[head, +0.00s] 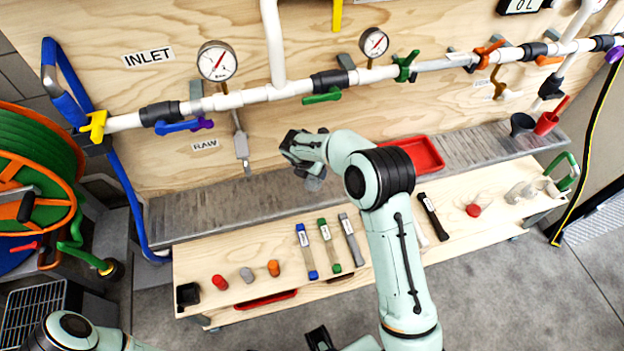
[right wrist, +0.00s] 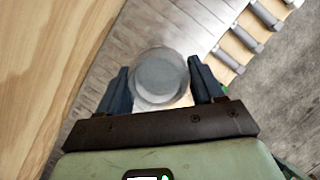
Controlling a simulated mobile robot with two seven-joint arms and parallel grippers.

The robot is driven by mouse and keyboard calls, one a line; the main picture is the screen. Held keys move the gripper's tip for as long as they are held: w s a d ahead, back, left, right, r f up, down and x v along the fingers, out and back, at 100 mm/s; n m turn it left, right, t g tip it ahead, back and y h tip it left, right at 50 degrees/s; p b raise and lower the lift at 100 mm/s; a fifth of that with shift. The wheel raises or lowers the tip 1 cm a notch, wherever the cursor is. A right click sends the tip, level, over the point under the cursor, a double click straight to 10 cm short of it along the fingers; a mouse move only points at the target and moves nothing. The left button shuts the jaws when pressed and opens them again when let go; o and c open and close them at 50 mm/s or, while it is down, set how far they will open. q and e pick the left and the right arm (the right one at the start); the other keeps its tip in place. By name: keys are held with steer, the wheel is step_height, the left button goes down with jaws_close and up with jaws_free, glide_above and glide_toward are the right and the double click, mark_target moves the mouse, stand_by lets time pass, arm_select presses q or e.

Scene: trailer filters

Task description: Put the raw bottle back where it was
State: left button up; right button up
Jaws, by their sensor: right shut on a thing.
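My right gripper (head: 305,152) is in front of the wooden wall, above the metal shelf and right of the RAW label (head: 205,145). In the right wrist view its two dark fingers (right wrist: 160,90) are shut on a round, pale grey-topped bottle (right wrist: 160,76). I see it from its end, so its label and body are hidden. In the head view the bottle is mostly hidden by the gripper. The grey sample tap (head: 241,147) hangs from the pipe left of the gripper.
A red tray (head: 417,155) lies on the metal shelf (head: 190,213). Clear vessels (head: 520,192) stand at right. The white pipe (head: 255,95) crosses the wall above.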

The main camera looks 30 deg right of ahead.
mark_target(312, 177)
step_height(312, 177, down, 4)
steer(key=shift+f, duration=0.15)
stand_by(0.3)
steer(key=o, duration=1.3)
steer(key=shift+f, duration=0.1)
